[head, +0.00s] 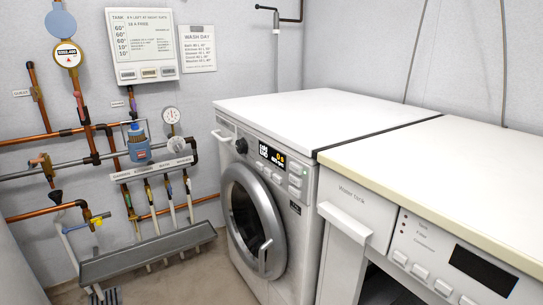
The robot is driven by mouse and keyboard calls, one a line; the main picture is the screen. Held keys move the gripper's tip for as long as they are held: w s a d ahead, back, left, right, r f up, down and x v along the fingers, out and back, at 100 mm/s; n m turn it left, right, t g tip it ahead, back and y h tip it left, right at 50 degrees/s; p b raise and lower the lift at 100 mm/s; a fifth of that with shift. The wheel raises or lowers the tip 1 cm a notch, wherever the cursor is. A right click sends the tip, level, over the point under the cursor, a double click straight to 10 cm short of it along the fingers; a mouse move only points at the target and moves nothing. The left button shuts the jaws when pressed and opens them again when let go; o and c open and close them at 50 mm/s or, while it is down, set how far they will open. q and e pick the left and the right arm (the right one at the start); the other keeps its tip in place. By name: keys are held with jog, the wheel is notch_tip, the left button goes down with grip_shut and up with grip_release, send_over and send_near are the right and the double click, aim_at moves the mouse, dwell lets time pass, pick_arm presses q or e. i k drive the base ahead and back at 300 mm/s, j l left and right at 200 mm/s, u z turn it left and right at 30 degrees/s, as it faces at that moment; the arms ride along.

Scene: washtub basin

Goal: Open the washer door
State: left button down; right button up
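The washer (305,232) is a white front-loader standing in the middle of the view, with a dark display and a row of buttons at the top of its front. Its round door (277,203) has a grey ring and dark glass and appears closed. A light vertical handle (263,256) sits on the lower right part of the door ring. Neither of my grippers shows in the head view, so I cannot see whether they are open or shut.
A white cabinet unit (345,208) with a cream countertop (450,180) stands right of the washer, with a dark opening below. Copper pipes and valves (85,130) line the left wall above a grey trough (150,254). Bare floor (205,280) lies before the washer.

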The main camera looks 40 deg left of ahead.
aim_at(253, 224)
jog(key=k+u, duration=0.15)
jog(key=u, duration=0.35)
jog(key=k+l+u, duration=0.1)
jog(key=u, duration=0.65)
